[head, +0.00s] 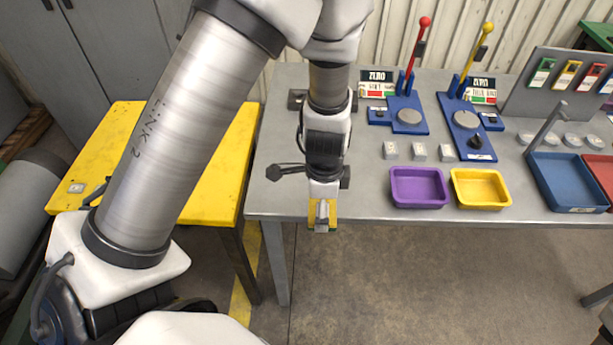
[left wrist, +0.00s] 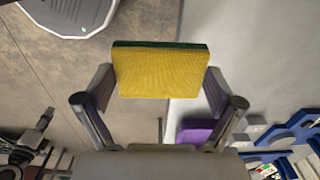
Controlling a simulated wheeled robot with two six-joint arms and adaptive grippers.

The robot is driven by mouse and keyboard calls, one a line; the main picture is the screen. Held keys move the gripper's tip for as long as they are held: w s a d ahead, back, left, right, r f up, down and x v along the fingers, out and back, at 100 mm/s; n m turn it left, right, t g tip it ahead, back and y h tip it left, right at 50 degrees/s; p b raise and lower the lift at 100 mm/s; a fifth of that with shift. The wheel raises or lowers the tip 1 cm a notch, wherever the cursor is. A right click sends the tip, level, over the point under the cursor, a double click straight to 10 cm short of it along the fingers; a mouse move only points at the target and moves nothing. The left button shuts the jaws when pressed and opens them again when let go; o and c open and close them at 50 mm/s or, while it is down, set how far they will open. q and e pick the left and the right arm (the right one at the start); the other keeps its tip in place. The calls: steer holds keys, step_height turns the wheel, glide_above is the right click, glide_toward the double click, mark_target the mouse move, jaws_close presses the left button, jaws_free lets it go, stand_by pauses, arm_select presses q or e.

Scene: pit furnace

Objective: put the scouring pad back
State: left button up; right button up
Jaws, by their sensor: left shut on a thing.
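The scouring pad (left wrist: 160,72) is yellow with a thin dark green layer, and fills the upper middle of the left wrist view. My left gripper (head: 322,218) is shut on it, with a finger at each side of the pad. In the head view the pad (head: 312,209) shows partly behind the gripper, at the front edge of the grey table (head: 272,202). The left wrist view shows bare floor on one side behind the pad and the grey tabletop on the other. My right gripper is not in view.
A purple tray (head: 419,203) and a yellow tray (head: 481,204) stand right of my gripper, with a blue tray (head: 566,207) farther right. Two lever stands (head: 402,124) (head: 464,138) are behind. A yellow table (head: 212,200) stands left, mostly behind my arm.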

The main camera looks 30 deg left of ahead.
arm_select(q)
steer(key=shift+w+f+b, duration=0.35)
steer(key=shift+w+f, duration=0.05)
steer(key=shift+w+a, duration=0.25)
steer(key=shift+w, duration=0.65)
steer(key=w+a+p, duration=0.1)
steer(key=w+a, duration=0.2)
steer(key=w+a+p, duration=0.1)
steer(key=w+a, duration=0.2)
steer(key=a, duration=0.1)
steer(key=w+a+f+p, duration=0.1)
steer(key=w+a+p, duration=0.1)
steer(key=w+a, duration=0.1)
steer(key=shift+w+a+f, duration=0.1)
steer(key=shift+w+a, duration=0.2)
steer(key=shift+a, duration=0.15)
steer(key=shift+w+a+f, duration=0.15)
steer(key=shift+w+a, duration=0.05)
steer(key=shift+a, duration=0.1)
step_height(320, 180, down, 3)
steer(key=shift+f+p, duration=0.1)
steer(key=shift+p, duration=0.6)
steer(key=shift+f, duration=0.2)
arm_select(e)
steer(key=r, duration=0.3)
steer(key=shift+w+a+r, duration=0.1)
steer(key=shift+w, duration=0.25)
arm_select(q)
steer(key=o, duration=0.9)
steer(key=shift+c, duration=0.2)
